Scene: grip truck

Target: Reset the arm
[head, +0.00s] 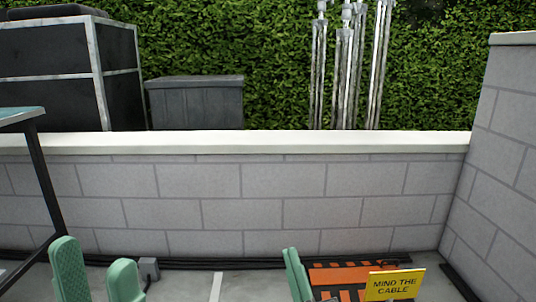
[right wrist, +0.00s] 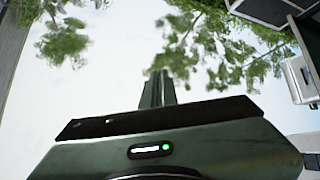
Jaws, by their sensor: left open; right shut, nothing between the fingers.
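My left gripper (head: 97,268) shows at the lower left of the head view, its two green fingers spread apart with nothing between them. My right gripper (head: 296,272) stands at the lower middle of the head view, its green fingers together and empty. In the right wrist view the right gripper (right wrist: 158,88) also has its fingers closed against each other. It points toward pale sky and leafy branches, and nothing is held in it. Most of both arms is out of view.
A grey block wall (head: 270,190) with a pale cap runs across, meeting a side wall (head: 510,130) at right. An orange-black striped item (head: 360,272) and a yellow "MIND THE CABLE" sign (head: 394,284) lie right of my right gripper. A table (head: 40,170) edges in at left.

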